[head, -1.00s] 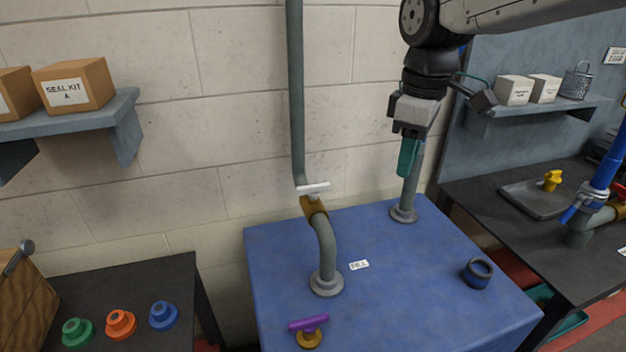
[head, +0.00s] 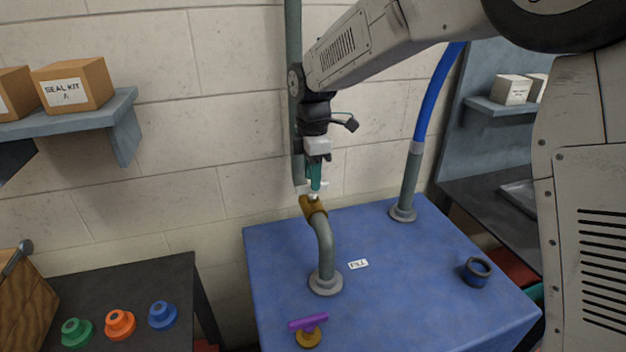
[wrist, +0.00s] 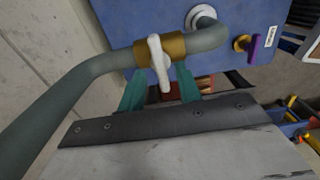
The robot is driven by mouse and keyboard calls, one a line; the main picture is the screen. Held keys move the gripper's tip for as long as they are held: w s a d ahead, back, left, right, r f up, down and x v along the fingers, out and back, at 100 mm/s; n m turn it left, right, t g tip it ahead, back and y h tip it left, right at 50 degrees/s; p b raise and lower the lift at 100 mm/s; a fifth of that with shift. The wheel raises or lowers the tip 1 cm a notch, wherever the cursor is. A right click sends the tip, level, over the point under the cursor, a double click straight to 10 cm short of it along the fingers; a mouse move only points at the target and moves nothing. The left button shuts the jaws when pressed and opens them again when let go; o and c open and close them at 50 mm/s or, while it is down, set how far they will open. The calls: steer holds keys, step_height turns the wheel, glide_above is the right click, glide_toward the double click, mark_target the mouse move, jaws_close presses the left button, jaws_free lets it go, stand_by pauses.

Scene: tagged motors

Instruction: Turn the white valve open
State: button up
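The white valve handle (wrist: 158,60) sits on a brass valve body (wrist: 178,46) in a grey pipe and lies crosswise to it in the wrist view. In the head view the handle (head: 303,189) is partly hidden by my gripper, above the brass body (head: 313,208). My gripper (wrist: 161,70) is open, with one teal finger on each side of the handle and a visible gap on both sides. In the head view my gripper (head: 316,188) points down at the handle; its fingers overlap there.
A purple-handled valve (head: 308,325) stands at the front of the blue bench (head: 400,300). A dark blue ring-shaped part (head: 477,272) lies at its right. A second pipe (head: 408,185) with a blue hose rises behind. The wall is close behind the white valve.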

steer(key=shift+f, duration=0.9)
jaws_close()
